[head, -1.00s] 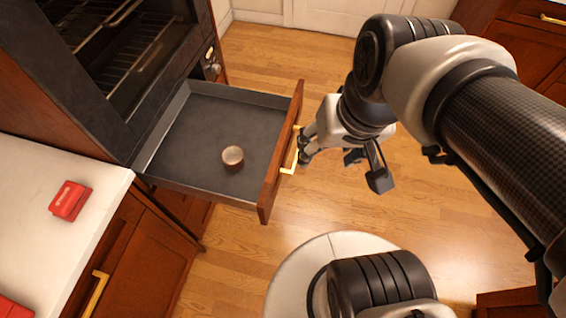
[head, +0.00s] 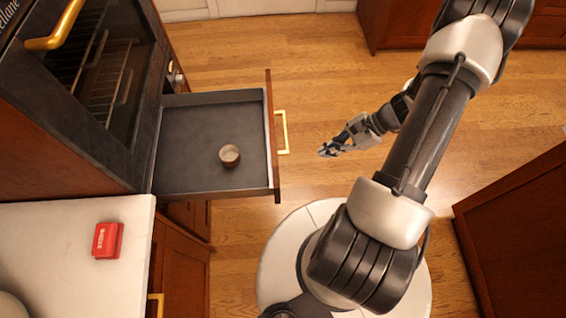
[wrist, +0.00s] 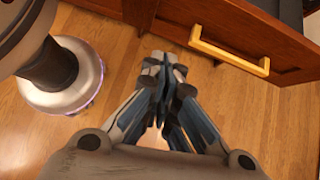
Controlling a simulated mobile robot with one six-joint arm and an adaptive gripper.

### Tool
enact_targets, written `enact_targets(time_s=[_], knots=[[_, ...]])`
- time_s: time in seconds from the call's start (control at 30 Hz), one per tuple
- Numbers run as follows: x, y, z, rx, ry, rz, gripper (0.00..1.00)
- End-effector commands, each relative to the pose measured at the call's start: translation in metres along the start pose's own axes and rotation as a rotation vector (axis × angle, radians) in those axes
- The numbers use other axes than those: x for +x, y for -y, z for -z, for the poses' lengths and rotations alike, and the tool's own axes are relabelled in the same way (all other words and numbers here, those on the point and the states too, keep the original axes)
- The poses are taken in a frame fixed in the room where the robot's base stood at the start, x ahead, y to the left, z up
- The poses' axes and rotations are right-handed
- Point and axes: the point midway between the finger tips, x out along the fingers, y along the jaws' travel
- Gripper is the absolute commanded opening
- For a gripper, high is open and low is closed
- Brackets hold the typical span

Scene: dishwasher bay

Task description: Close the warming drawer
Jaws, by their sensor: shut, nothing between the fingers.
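The warming drawer (head: 185,187) is pulled out below the oven. It has a dark grey inside, a wooden front (head: 272,140) and a gold bar handle (head: 283,132). A small round brown cup or jar (head: 229,155) stands inside it. My gripper (head: 325,152) is shut and empty, to the right of the handle and apart from it. In the wrist view my gripper (wrist: 165,62) has its fingers together, and the gold handle (wrist: 229,53) on the wooden front lies ahead and to the right.
The oven (head: 90,90) stands above the drawer. A white counter (head: 60,270) with a red box (head: 108,240) is at the lower left. A dark wooden cabinet (head: 520,230) is at the right. Wooden floor (head: 300,70) is clear around the drawer front.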

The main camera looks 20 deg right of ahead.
Motion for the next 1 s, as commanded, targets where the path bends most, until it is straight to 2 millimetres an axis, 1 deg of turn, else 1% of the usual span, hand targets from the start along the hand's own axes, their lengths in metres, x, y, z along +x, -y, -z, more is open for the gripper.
enact_targets(time_s=[0.03, 0.1, 0.2, 0.3, 0.37, 0.47, 0.6, 0.8, 0.9, 1.0], knots=[[0.004, -0.005, 0.008, 0.050, 0.022, 0.017, 0.00], [0.009, -0.009, 0.016, 0.092, 0.039, 0.033, 0.00], [0.015, -0.012, 0.022, 0.121, 0.051, 0.045, 0.00], [0.022, -0.011, 0.023, 0.127, 0.054, 0.047, 0.00], [0.030, -0.011, 0.023, 0.124, 0.054, 0.045, 0.00], [0.049, -0.011, 0.022, 0.124, 0.054, 0.042, 0.00], [0.080, -0.010, 0.021, 0.123, 0.054, 0.041, 0.00], [0.121, -0.008, 0.019, 0.124, 0.053, 0.040, 0.00], [0.129, -0.005, 0.005, 0.121, 0.051, 0.042, 0.00], [0.137, -0.004, -0.003, 0.120, 0.050, 0.044, 0.00]])
